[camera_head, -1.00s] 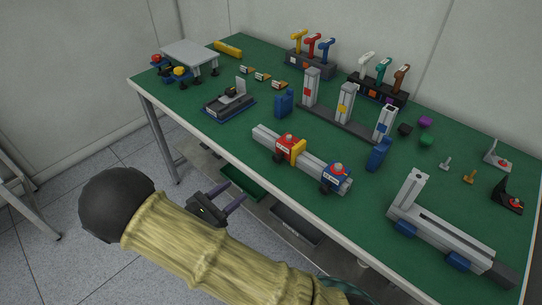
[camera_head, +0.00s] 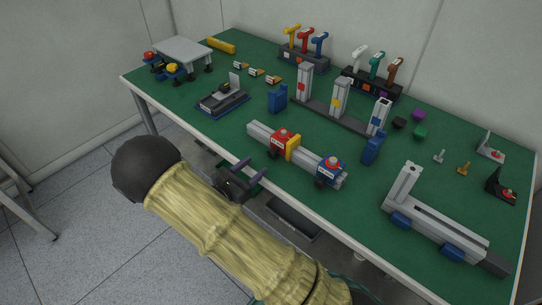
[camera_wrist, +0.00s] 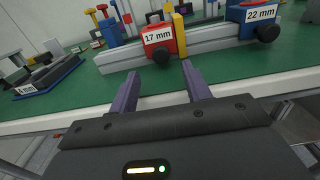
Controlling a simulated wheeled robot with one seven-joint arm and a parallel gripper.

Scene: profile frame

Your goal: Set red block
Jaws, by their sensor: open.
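The red block (camera_head: 280,137), with a white label and a dark knob, sits on a grey profile rail (camera_head: 310,163) near the front of the green table. In the wrist view the red block (camera_wrist: 156,40) reads "17 mm", with its black knob facing me. A yellow piece (camera_head: 293,149) stands on the rail right beside it. A blue block (camera_head: 331,170), labelled "22 mm" in the wrist view (camera_wrist: 255,13), sits further right on the rail. My gripper (camera_head: 251,170) is open and empty at the front table edge, short of the red block and apart from it.
A black fixture on a blue base (camera_head: 223,101) lies to the left. An upright three-post stand (camera_head: 338,100) is behind the rail. A second grey profile (camera_head: 435,228) lies at front right. Blue holders (camera_head: 373,147) stand close behind the rail.

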